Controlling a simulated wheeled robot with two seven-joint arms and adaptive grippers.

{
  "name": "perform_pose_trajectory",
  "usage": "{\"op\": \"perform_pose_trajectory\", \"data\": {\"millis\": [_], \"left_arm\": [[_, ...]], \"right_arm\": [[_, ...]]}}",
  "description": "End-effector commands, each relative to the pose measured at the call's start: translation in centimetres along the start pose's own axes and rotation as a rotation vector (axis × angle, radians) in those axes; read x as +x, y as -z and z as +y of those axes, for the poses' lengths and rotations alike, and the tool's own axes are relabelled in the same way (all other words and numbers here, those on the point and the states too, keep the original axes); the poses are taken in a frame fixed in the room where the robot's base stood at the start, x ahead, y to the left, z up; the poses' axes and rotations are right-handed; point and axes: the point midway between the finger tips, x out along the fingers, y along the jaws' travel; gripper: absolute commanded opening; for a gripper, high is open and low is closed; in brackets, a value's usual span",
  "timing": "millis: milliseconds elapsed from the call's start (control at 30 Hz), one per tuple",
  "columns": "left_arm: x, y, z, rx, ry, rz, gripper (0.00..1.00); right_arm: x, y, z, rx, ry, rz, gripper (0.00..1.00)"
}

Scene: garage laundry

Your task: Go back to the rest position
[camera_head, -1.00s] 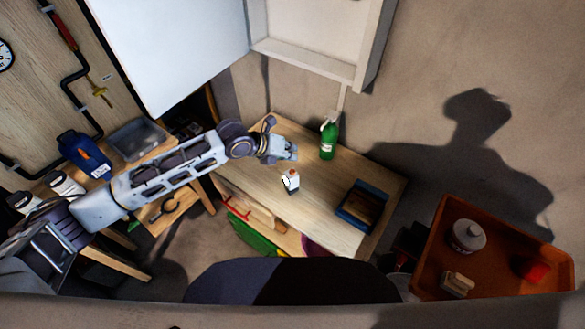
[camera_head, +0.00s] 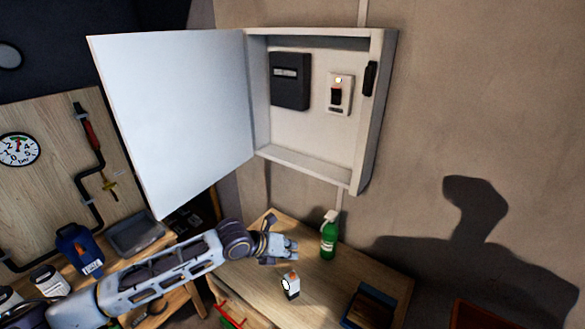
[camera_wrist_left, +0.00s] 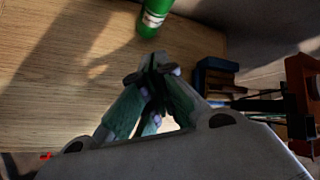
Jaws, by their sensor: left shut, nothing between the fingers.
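My left arm comes in from the left in the head view, and my left gripper (camera_head: 289,248) hangs over the wooden table. It is shut and empty, and it also shows in the left wrist view (camera_wrist_left: 157,68). A green spray bottle (camera_head: 329,238) stands upright just right of the gripper, and it shows at the top of the wrist view (camera_wrist_left: 152,18). A small white bottle with an orange top (camera_head: 291,286) stands on the table below the gripper. My right gripper is in neither view.
A wall cabinet (camera_head: 377,110) with its white door (camera_head: 175,115) open holds a black box (camera_head: 290,80) and a switch (camera_head: 339,94) with a lit lamp. A blue tray (camera_head: 368,308) is on the table (camera_head: 325,275). A blue jug (camera_head: 80,250) and grey bin (camera_head: 140,234) stand at left.

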Motion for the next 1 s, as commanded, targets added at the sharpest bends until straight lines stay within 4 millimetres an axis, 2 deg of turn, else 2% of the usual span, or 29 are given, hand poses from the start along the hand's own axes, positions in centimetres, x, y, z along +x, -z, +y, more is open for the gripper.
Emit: {"op": "perform_pose_trajectory", "data": {"millis": [167,367,700,1000], "left_arm": [[0.1,0.6,-0.5,-0.038,0.004,0.003,0.0],[0.3,2.2,-1.8,-0.167,0.014,0.012,0.0],[-0.1,5.1,-3.9,-0.506,0.018,0.01,0.0],[-1.0,6.9,-4.2,-0.836,0.004,-0.01,0.0]], "right_arm": [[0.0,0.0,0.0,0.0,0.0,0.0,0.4],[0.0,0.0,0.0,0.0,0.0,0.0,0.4],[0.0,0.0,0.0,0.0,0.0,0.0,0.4],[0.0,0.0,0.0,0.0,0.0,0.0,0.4]]}}
